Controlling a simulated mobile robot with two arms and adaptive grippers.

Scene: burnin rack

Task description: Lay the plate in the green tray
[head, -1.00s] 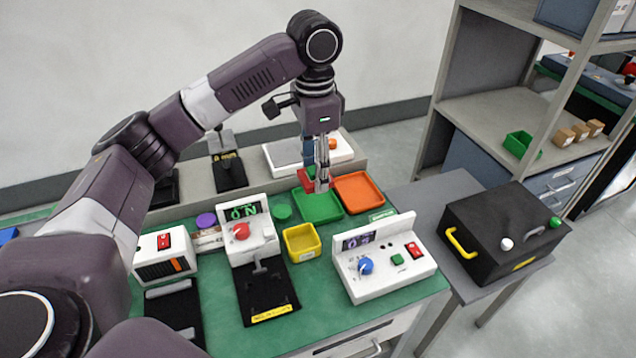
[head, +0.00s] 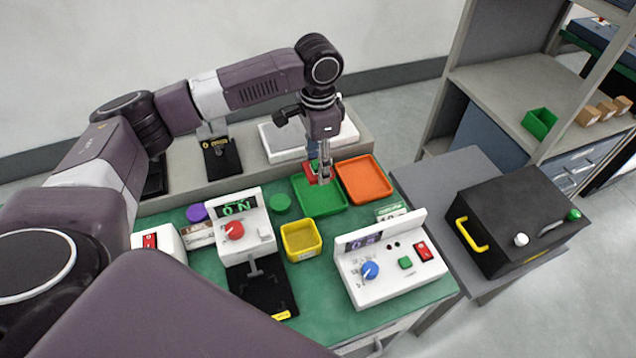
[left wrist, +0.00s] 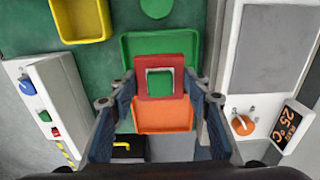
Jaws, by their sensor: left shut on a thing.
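The plate is a red square with a square hole in its middle (left wrist: 144,87). My left gripper (left wrist: 162,90) is shut on it. In the head view the gripper (head: 325,172) points down over the back of the green tray (head: 340,208), and the plate (head: 312,172) shows beside the fingertips, partly hidden by them. In the left wrist view the green tray (left wrist: 135,45) shows behind the plate and through its hole. I cannot tell whether the plate touches the tray. My right gripper is not in view.
An orange tray (head: 366,182) stands right beside the green tray. A yellow bin (head: 300,243), a green disc (head: 281,203) and a white control box (head: 395,277) are nearer me. A white device (head: 285,140) stands behind. A black case (head: 520,225) is at right.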

